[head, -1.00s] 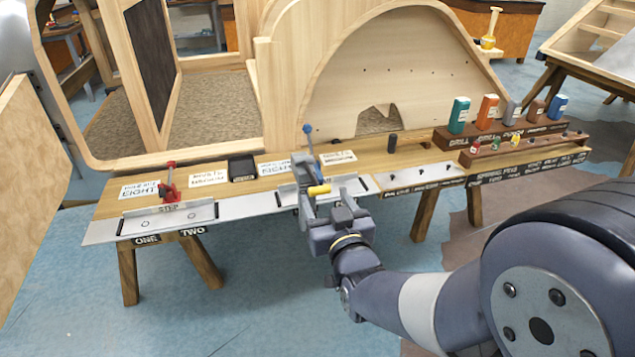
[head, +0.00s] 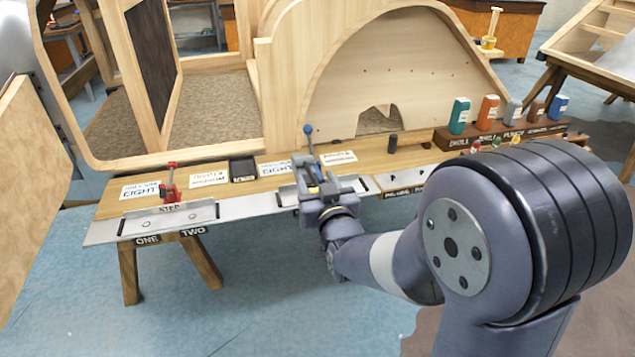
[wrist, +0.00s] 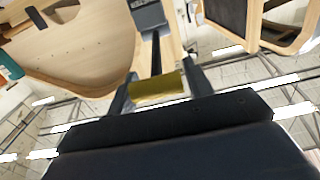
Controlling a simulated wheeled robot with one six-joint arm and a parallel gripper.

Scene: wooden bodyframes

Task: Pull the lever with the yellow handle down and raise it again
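The lever's yellow handle (wrist: 158,88) is a short yellow bar on a dark stem (wrist: 156,52) in the wrist view. It lies crosswise between the two fingers of my gripper (wrist: 159,92), close to both; I cannot tell whether they touch it. The fingers stand well apart. In the head view my gripper (head: 316,192) is at the bench's front edge, in front of the grey lever mechanism (head: 302,165). Only a little of the yellow handle (head: 313,189) shows there, the rest hidden by my gripper. A blue-tipped rod (head: 308,138) stands up behind it.
The wooden bench (head: 110,200) carries a red clamp (head: 171,185) at left, printed labels and a black box (head: 242,169). Coloured bottles (head: 487,113) stand in a rack at right. A wooden arched frame (head: 400,60) rises close behind the bench.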

